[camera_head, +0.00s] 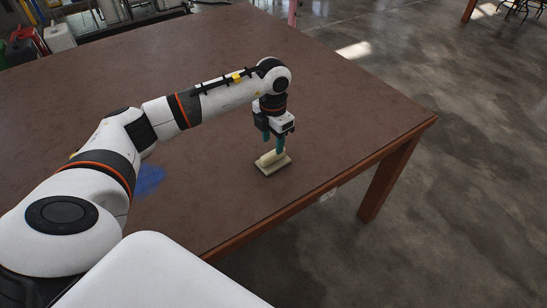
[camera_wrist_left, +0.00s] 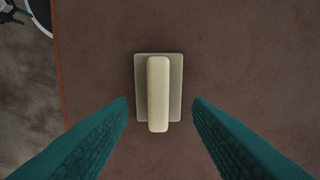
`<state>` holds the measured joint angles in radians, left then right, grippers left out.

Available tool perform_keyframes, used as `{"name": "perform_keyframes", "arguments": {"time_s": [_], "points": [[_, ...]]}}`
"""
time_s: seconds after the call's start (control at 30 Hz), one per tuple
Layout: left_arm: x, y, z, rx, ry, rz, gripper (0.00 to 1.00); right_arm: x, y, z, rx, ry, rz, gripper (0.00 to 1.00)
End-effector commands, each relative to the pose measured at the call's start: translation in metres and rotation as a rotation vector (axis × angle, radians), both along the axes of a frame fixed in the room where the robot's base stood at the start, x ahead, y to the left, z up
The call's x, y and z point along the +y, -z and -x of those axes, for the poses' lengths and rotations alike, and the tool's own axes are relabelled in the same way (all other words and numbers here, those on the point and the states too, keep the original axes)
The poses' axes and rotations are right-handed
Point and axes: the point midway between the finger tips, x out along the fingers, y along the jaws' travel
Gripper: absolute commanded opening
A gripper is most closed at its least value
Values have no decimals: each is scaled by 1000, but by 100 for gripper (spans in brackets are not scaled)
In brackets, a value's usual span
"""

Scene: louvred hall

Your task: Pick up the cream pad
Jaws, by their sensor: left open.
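The cream pad (camera_head: 273,163) lies on the brown table (camera_head: 330,110) near its front edge. It has a flat rectangular base and a raised rounded bar along its middle. In the left wrist view the pad (camera_wrist_left: 158,95) is centred, its bar running up and down the picture. My left gripper (camera_head: 273,147) is just above the pad, pointing down, with teal fingers. Its fingers (camera_wrist_left: 160,105) are open, one on each side of the pad, with a gap to both sides.
A blue patch (camera_head: 150,180) marks the table beside my left arm. Red, green and white containers (camera_head: 58,38) stand beyond the table at the upper left. The table is bare around the pad, and its edge is close on one side.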

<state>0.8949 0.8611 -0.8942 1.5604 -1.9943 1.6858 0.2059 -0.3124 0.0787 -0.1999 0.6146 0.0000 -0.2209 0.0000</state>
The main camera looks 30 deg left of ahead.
Motion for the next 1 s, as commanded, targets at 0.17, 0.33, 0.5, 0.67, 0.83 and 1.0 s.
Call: {"name": "perform_keyframes", "arguments": {"time_s": [0.17, 0.33, 0.5, 0.67, 0.83, 1.0], "points": [[0, 18, 4, 4, -1, 0, 45, 0, -6, -10, -13, 0, -1, 51], [-1, 44, 6, 3, -1, 1, 45, 1, -9, -16, -23, -1, -2, 51], [-1, 53, 5, -1, 0, -1, 45, 1, -9, -16, -23, 0, -2, 51], [0, 53, 5, -1, 0, -1, 45, 1, -9, -15, -22, -1, -2, 51], [0, 53, 5, -1, 0, -1, 21, 1, -9, -15, -21, -1, -1, 51], [0, 53, 5, -1, 0, -1, 0, 0, -9, -14, -20, 0, -1, 51]]}}
